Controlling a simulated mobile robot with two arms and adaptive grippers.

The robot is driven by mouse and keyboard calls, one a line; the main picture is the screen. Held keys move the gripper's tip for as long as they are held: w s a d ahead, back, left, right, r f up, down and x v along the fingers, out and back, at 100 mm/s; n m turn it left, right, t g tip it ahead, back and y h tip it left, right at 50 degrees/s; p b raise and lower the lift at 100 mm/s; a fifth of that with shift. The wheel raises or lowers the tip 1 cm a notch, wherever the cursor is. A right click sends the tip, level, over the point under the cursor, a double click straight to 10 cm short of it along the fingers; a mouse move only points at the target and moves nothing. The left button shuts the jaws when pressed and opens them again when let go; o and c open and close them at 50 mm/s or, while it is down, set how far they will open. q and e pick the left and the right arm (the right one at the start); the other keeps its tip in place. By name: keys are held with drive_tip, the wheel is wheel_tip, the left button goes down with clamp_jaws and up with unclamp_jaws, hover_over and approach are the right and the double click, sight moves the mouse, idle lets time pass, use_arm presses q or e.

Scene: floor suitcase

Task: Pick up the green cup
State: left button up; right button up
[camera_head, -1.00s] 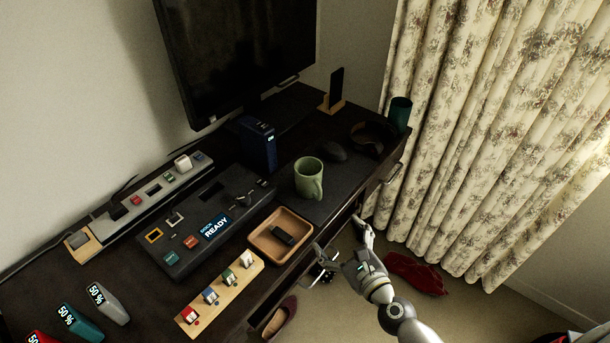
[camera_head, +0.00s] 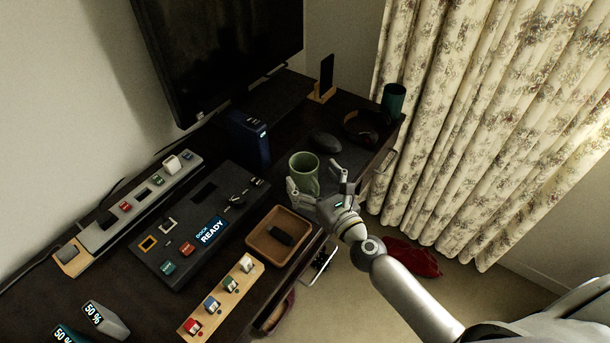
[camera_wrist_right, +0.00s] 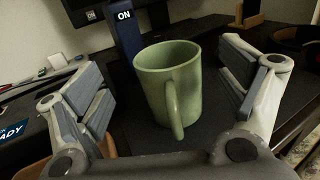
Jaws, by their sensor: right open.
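The green cup (camera_head: 303,170) is a light green mug standing upright on a dark mat on the desk. My right gripper (camera_head: 318,180) is open, its fingers at the near side of the cup, partly covering its lower part in the head view. In the right wrist view the cup (camera_wrist_right: 170,85) stands between the two spread finger pads, with its handle turned towards the gripper. Gaps show between the cup and both fingers. My left gripper is not in view.
A wooden tray (camera_head: 254,245) with a dark item stands near the desk's front edge. A dark blue box (camera_head: 249,140) stands behind the cup, and a dark mouse (camera_head: 326,142) lies to its right. A dark teal cup (camera_head: 393,98) stands at the far right corner.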

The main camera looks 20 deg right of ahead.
sight(305, 165)
drive_tip(key=x, duration=0.4)
drive_tip(key=shift+w+d+f, duration=0.1)
drive_tip(key=shift+w+d, duration=0.15)
drive_tip(key=shift+w, duration=0.2)
drive_tip(key=shift+c, duration=2.9)
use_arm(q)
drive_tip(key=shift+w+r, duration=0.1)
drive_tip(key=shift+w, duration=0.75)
use_arm(e)
drive_tip(key=c, duration=0.7)
